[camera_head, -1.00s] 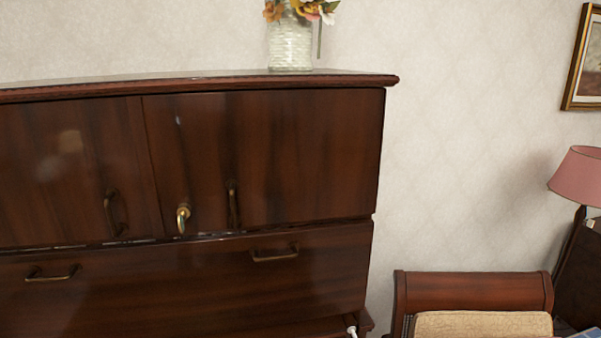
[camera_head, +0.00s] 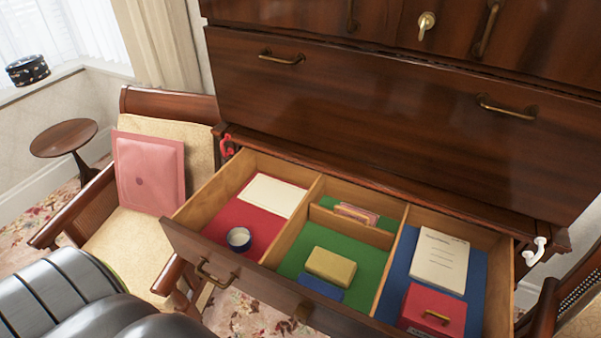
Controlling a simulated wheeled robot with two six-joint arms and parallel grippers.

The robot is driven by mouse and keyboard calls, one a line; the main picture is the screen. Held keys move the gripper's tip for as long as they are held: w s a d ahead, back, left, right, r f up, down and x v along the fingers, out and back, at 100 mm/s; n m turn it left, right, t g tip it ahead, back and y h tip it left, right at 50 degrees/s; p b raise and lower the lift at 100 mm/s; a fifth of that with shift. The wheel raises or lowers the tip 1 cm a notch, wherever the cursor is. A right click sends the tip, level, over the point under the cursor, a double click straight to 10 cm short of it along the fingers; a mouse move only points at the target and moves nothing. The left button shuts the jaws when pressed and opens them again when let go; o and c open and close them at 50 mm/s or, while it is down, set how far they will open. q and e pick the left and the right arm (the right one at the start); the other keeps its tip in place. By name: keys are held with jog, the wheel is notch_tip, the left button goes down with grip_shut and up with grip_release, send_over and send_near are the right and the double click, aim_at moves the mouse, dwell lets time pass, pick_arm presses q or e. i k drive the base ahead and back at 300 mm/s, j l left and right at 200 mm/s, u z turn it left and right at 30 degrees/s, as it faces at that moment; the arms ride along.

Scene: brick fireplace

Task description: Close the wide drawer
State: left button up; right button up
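The wide drawer (camera_head: 262,291) is pulled out from the lower part of the dark wooden cabinet (camera_head: 400,110). Its front has a brass handle (camera_head: 214,276) toward the left end. Inside are red, green and blue lined compartments. The red one holds a white paper (camera_head: 272,195) and a small round tin (camera_head: 239,239). The green one holds a yellow block (camera_head: 331,266), a blue block (camera_head: 320,287) and cards (camera_head: 356,213). The blue one holds a booklet (camera_head: 439,261) and a red box (camera_head: 433,311). Neither gripper shows in the head view.
A cushioned armchair (camera_head: 108,232) with a pink folder (camera_head: 149,173) stands close to the drawer's left side. A small round table (camera_head: 63,138) is farther left. Another chair (camera_head: 545,312) is at the lower right. A red hook (camera_head: 227,146) and a white hook (camera_head: 536,251) flank the drawer.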

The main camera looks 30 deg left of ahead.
aim_at(280, 249)
jog(key=k+j+u, duration=0.1)
jog(key=u, duration=0.6)
